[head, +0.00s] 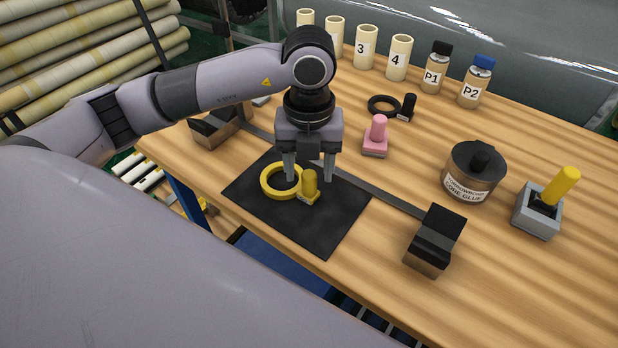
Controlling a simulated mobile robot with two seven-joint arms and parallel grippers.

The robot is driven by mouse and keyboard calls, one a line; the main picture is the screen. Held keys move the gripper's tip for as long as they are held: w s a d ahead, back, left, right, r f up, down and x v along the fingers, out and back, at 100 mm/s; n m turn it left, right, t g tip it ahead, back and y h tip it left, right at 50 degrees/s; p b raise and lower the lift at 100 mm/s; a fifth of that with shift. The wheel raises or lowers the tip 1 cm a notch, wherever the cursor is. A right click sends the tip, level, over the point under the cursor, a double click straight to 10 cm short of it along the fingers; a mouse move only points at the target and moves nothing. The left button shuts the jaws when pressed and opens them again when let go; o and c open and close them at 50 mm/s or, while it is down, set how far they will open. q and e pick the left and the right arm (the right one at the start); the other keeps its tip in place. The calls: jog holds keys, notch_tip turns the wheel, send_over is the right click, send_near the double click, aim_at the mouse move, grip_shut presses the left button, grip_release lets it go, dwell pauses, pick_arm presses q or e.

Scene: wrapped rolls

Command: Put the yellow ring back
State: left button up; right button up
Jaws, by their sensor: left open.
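The yellow ring (267,184) lies flat on a black mat (325,230) near the table's front edge. A short yellow upright grip (310,184) stands at its right side. My left gripper (309,178) points straight down over the mat, with its two fingers apart. The fingers appear to be on either side of the yellow grip; whether they touch it I cannot tell. My right gripper is not in view.
A black ring (380,106), a pink block (376,138), a glue pot (474,172) and a grey holder with a yellow stick (538,212) stand behind and to the right. Cardboard tubes (366,48) and bottles line the back. A dark-topped block (435,240) sits right of the mat.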

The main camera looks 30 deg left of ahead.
pick_arm(q)
notch_tip(320, 180, up, 8)
jog(key=shift+r, duration=0.15)
jog(key=shift+s, duration=0.1)
dwell(0.5)
